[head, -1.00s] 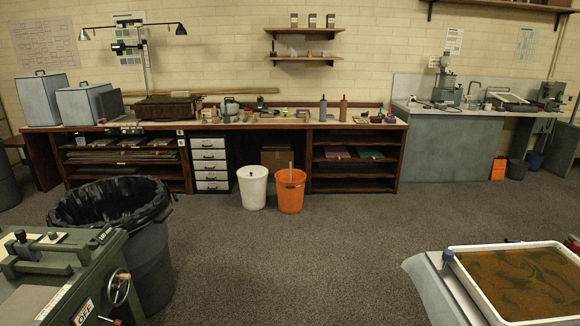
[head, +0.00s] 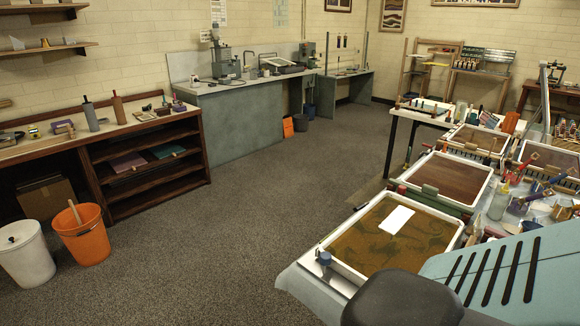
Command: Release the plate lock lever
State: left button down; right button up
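I cannot make out a plate lock lever in the head view. Grey machines stand on the grey-green bench (head: 245,122) by the back wall. One is an upright machine (head: 222,62) at the bench's left part, and another (head: 307,53) stands at its right end. They are too small to tell their levers apart. Neither of my grippers is in view. A pale blue slotted panel and a dark rounded part fill the bottom right, close to the camera; they look like parts of my own body.
A marbling tray (head: 343,267) with brown liquid and a white sheet (head: 397,219) is at the front right, with more trays behind. A wooden shelf bench (head: 98,185), an orange bucket (head: 84,243) and a white bin (head: 25,262) stand left. The middle floor is clear.

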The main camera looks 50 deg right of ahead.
aim_at(361, 205)
jog(key=i+z, duration=0.25)
jog(key=i, duration=0.4)
jog(key=i+j+z, duration=0.25)
jog(key=i, duration=0.4)
jog(key=i+z, duration=0.2)
jog(key=z, duration=0.25)
jog(key=i+z, duration=0.15)
jog(key=z, duration=0.35)
jog(key=i+z, duration=0.2)
jog(key=z, duration=0.25)
jog(key=i+z, duration=0.15)
jog(key=z, duration=0.3)
jog(key=i+j+z, duration=0.1)
jog(key=z, duration=0.35)
jog(key=i+j+z, duration=0.2)
jog(key=z, duration=0.25)
jog(key=i+j+z, duration=0.25)
jog(key=i+z, duration=0.1)
jog(key=z, duration=0.15)
